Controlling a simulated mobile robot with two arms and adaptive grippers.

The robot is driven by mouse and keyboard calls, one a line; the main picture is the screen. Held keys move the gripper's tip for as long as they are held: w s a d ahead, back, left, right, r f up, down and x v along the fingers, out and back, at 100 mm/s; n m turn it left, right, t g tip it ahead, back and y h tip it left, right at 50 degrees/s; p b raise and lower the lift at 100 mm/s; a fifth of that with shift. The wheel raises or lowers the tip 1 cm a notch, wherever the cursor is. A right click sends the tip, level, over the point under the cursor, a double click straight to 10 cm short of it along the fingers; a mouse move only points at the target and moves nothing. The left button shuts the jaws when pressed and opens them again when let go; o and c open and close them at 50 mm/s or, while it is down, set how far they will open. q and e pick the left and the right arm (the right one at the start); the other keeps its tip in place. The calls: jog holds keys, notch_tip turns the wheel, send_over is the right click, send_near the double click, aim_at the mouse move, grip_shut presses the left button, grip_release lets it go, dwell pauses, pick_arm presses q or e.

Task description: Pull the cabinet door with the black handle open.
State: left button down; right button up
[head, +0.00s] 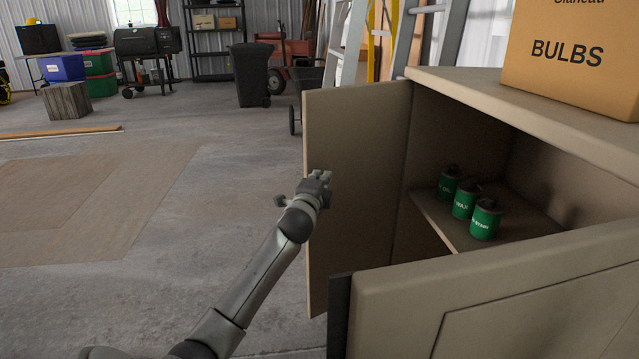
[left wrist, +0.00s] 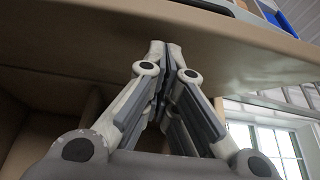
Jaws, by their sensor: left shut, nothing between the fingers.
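The beige cabinet (head: 455,78) stands at the right in the head view, with its inside showing. Its far door (head: 355,130) is swung wide open. Its near door (head: 540,300) also stands out from the body, in the foreground. A dark vertical strip (head: 339,315), possibly the black handle, is on the near door's left edge. My left gripper (head: 322,178) is shut and empty, in front of the far door near its free edge; I cannot tell if it touches. In the left wrist view its closed fingers (left wrist: 166,48) point at a brown panel (left wrist: 90,30). My right gripper is not in view.
Several green cans (head: 465,202) stand on the shelf (head: 520,232) inside. A cardboard box (head: 575,60) marked BULBS sits on top. Ladders (head: 405,35) stand behind. A black bin (head: 250,75) is farther back.

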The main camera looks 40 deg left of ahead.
aim_at(304, 166)
pick_arm(q)
jog(key=shift+w+a+r, duration=0.1)
jog(key=shift+a, duration=0.15)
jog(key=shift+w+a, duration=0.1)
jog(key=shift+a, duration=0.4)
jog(key=a, duration=0.2)
jog(key=w+a+p, duration=0.1)
jog(key=a, duration=0.1)
jog(key=w+a+p, duration=0.1)
jog(key=a, duration=0.2)
jog(key=shift+a, duration=0.35)
